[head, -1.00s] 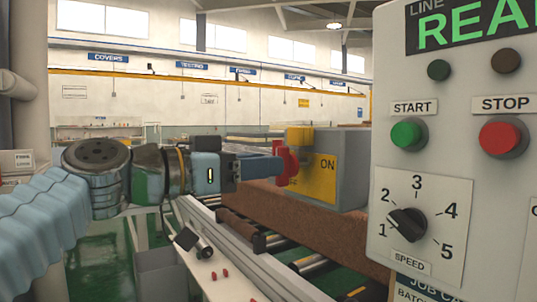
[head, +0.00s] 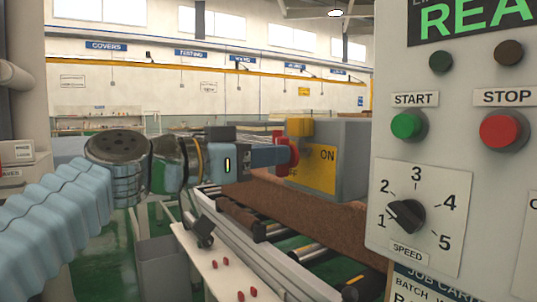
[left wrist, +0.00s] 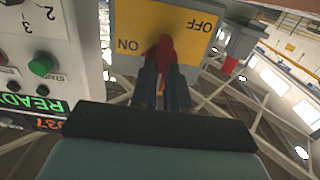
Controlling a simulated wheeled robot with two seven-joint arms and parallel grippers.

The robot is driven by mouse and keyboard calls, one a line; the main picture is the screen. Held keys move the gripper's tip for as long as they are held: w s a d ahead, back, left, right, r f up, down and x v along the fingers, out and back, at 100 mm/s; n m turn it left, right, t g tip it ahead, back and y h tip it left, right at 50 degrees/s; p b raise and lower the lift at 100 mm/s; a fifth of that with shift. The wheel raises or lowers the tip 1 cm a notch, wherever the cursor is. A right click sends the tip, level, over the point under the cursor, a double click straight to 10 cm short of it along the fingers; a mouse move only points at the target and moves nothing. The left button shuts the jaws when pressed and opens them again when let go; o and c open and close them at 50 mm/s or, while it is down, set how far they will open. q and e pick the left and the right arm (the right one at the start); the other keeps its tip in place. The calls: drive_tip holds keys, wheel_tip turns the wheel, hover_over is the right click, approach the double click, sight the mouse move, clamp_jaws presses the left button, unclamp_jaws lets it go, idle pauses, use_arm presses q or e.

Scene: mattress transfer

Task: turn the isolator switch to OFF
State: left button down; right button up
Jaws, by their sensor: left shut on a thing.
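The isolator switch is a grey box (head: 345,160) with a yellow face plate (head: 322,172) marked ON and OFF and a red handle (head: 292,150). My left gripper (head: 278,155) comes in from the left and is shut on the red handle. In the left wrist view, upside down, the red handle (left wrist: 165,47) stands between the two dark fingers (left wrist: 166,85), in front of the yellow plate (left wrist: 190,22). ON shows left of the handle and OFF to its upper right. The fingers hide part of the handle, so its exact pointing is hard to tell. My right gripper is out of view.
A control panel (head: 450,130) with START, STOP and a speed knob fills the right side, close to the switch box. A roller conveyor with a brown slab (head: 320,218) runs below.

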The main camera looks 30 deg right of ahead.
use_arm(q)
drive_tip(key=shift+w+f+n+p, duration=0.15)
drive_tip(key=shift+n+p, duration=0.4)
drive_tip(key=shift+n, duration=2.4)
drive_tip(key=shift+w+f+n+p, duration=0.1)
drive_tip(key=shift+n+p, duration=0.5)
drive_tip(key=shift+n, duration=2.4)
drive_tip(key=shift+w+f+n+p, duration=0.15)
drive_tip(key=shift+n+p, duration=0.4)
drive_tip(key=shift+n, duration=2.4)
drive_tip(key=c, duration=1.1)
unclamp_jaws()
drive_tip(key=shift+a, duration=0.1)
